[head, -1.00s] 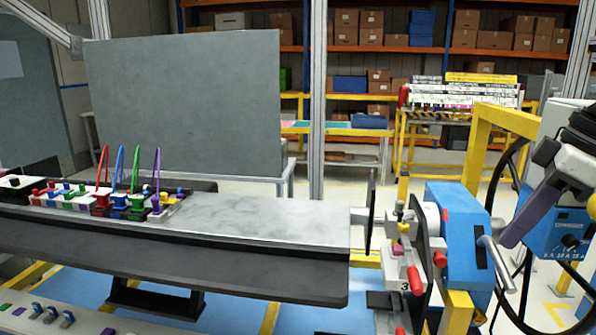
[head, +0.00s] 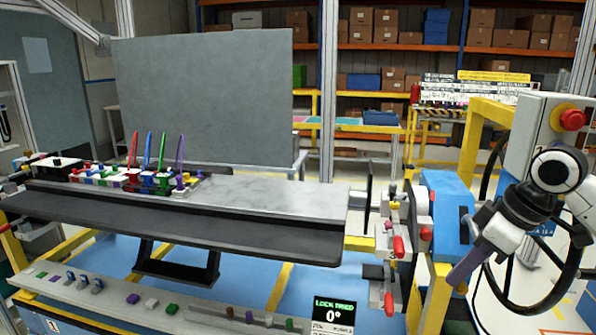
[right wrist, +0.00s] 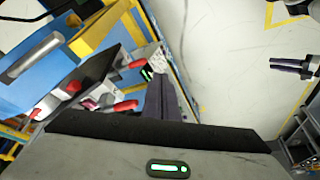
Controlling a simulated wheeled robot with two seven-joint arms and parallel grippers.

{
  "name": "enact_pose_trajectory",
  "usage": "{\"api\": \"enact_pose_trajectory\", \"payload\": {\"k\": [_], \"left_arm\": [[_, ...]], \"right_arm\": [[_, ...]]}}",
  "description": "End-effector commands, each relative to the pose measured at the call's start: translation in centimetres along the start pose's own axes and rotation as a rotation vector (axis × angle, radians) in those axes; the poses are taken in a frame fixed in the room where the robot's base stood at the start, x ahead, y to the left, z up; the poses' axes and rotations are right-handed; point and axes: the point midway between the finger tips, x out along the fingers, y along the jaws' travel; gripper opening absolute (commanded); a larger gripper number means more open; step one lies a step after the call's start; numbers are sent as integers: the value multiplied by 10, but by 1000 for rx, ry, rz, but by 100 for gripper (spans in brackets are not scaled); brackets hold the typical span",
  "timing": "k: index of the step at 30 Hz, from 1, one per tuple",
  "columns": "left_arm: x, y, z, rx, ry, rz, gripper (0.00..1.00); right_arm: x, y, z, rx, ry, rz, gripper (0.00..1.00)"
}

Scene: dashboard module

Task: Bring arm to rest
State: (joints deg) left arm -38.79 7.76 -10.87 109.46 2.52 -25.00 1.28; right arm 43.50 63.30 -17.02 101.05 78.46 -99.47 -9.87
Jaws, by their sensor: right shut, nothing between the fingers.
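My right arm comes in from the right edge of the head view. Its gripper (head: 454,281) hangs beside the blue unit with red-handled clamps, with its purple fingers pointing down and left. The fingers are together and empty. In the right wrist view the dark purple fingers (right wrist: 165,97) show side by side, with floor and part of the fixture beyond them. I cannot tell whether the gripper touches the fixture. My left gripper does not show in the head view.
The blue unit (head: 447,205) and red-handled clamps (head: 398,246) stand left of my right gripper. A control box with a red button (head: 572,118) and a black cable loop are close to the arm. A long dark dashboard beam (head: 200,222) spans the left and middle.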

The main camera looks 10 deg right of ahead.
Motion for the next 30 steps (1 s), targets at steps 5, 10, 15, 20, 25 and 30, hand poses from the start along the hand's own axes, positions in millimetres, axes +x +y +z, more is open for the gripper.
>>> {"api": "enact_pose_trajectory", "payload": {"k": [5, 10, 15, 20, 25, 30], "left_arm": [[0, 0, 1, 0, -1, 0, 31], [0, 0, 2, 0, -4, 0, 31], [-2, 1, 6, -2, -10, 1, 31], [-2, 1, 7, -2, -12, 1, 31], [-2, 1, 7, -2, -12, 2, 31], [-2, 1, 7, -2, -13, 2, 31]], "right_arm": [[103, -26, -2, 29, 43, -14, 0], [215, -76, 17, 89, 131, -14, 0], [295, -142, 58, 168, 224, 0, 0], [336, -209, 109, 253, 302, 33, 0], [344, -264, 157, 318, 359, 84, 0], [340, -291, 182, 342, 387, 123, 0]]}}
